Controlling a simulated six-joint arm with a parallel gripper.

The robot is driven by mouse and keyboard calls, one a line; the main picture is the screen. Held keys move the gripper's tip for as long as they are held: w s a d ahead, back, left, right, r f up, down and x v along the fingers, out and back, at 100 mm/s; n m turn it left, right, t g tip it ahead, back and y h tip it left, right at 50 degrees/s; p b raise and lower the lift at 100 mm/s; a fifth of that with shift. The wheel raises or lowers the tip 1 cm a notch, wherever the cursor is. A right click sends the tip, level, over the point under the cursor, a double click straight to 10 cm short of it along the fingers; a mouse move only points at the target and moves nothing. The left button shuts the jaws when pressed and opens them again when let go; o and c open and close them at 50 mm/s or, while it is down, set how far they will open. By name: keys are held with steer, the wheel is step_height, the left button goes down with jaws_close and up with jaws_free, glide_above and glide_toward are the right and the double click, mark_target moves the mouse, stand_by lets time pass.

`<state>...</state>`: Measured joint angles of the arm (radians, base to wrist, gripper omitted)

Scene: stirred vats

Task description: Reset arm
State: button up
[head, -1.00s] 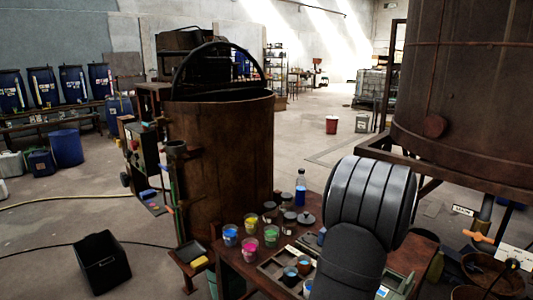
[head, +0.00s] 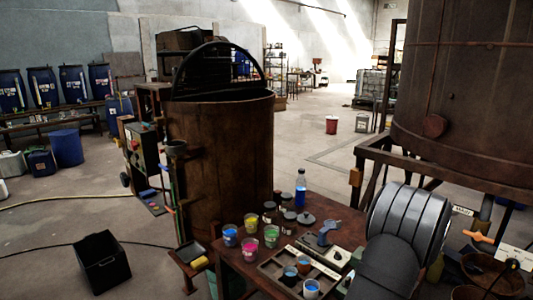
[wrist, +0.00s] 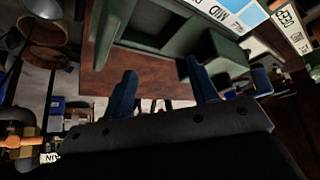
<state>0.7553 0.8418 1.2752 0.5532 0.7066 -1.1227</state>
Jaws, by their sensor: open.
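My gripper (wrist: 162,90) shows in the wrist view as two blue fingers, spread apart with nothing between them. A green holder (wrist: 160,42) with a "MID" label (wrist: 215,12) is just beyond the fingers. A "DEEP" label (wrist: 288,25) is at the upper right. In the head view my dark ribbed arm is at the lower right, over the right side of the wooden table (head: 237,268). The gripper itself is hidden there.
Cups of blue, yellow and pink paint (head: 271,236), lidded pots and a blue bottle (head: 300,188) stand on the table. A sectioned tray (head: 268,268) holds more cups. A rusty vat (head: 220,150) stands behind left, a large tank (head: 465,100) at right.

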step_height(320, 180, down, 4)
steer(key=shift+r, duration=0.25)
steer(key=shift+v, duration=0.9)
steer(key=shift+s, duration=0.1)
steer(key=o, duration=1)
steer(key=shift+o, duration=0.2)
step_height(320, 180, up, 18)
steer(key=w+a+n+g+y, duration=0.2)
steer(key=n+g+y, duration=0.1)
steer(key=n, duration=0.6)
steer(key=x, duration=1)
steer(key=shift+w+a+r, duration=0.1)
steer(key=shift+w+r, duration=0.1)
steer(key=shift+w, duration=0.05)
steer(key=v, duration=1)
